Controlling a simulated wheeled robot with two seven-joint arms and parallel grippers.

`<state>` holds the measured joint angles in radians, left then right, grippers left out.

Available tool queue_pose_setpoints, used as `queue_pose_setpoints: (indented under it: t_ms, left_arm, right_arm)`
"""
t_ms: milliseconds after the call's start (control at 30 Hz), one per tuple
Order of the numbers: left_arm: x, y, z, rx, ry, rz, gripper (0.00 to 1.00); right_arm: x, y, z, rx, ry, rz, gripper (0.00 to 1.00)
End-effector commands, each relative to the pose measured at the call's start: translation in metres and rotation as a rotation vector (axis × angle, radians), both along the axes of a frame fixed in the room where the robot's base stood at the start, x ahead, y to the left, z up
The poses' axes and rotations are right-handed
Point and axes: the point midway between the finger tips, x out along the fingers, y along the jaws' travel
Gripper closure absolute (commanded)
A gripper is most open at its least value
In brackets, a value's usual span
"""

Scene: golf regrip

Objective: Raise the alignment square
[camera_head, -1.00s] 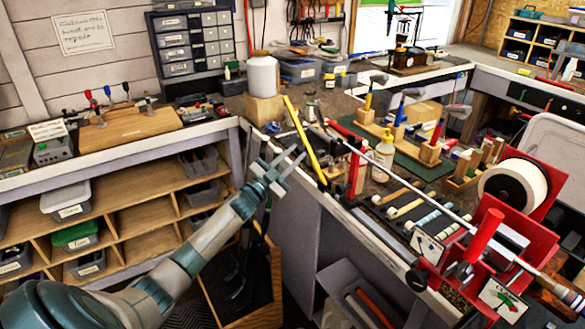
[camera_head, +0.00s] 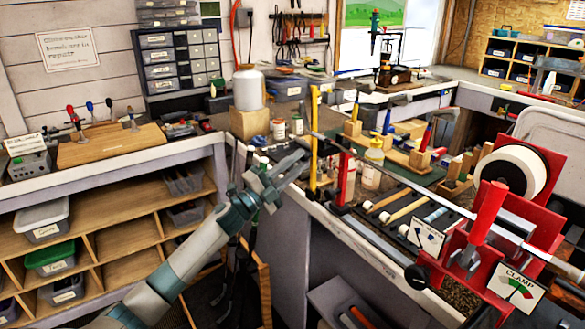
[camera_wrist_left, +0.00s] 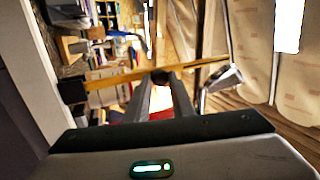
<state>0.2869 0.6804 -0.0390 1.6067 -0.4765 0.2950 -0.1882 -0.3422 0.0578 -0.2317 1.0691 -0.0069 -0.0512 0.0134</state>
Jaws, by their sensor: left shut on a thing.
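The alignment square appears to be the long yellow bar (camera_head: 314,120). It stands close to upright at the left end of the bench, beside the red stand (camera_head: 347,177). My left gripper (camera_head: 302,160) reaches it from the left, with its fingertips at the bar. In the left wrist view the yellow bar (camera_wrist_left: 115,78) runs across the fingertips (camera_wrist_left: 163,84). The fingers are close together on a dark part at the bar's middle. The exact contact is partly hidden. My right gripper is not in view.
A club shaft (camera_head: 400,168) runs from near the yellow bar to the red clamp (camera_head: 487,225). A club head (camera_wrist_left: 222,78) shows close to the fingers in the left wrist view. A white bottle (camera_head: 248,88) stands on a wooden block behind. Bottles (camera_head: 373,165) crowd the bench.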

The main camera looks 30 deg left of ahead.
Motion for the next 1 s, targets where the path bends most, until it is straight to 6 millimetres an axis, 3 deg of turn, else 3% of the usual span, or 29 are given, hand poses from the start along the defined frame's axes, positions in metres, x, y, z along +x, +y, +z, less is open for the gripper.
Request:
queue_pose_setpoints:
  t_ms: [133, 567, 600, 667, 1000]
  left_arm:
    - [-0.0019, -0.0049, -0.0014, 0.034, -0.013, -0.002, 1.00]
    - [-0.0027, -0.0075, -0.0016, 0.048, -0.017, -0.004, 1.00]
    - [-0.0027, -0.0074, -0.0018, 0.048, -0.017, -0.004, 0.74]
    - [-0.0027, -0.0074, -0.0019, 0.048, -0.017, -0.004, 0.60]
    - [-0.0029, -0.0057, -0.0014, 0.046, -0.017, -0.001, 0.60]
  right_arm:
    - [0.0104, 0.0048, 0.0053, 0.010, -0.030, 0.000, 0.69]
    - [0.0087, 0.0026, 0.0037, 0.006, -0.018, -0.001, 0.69]
    - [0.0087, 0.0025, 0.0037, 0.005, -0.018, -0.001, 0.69]
    - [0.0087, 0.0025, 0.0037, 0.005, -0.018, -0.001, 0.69]
    - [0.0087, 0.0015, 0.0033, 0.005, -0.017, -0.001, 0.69]
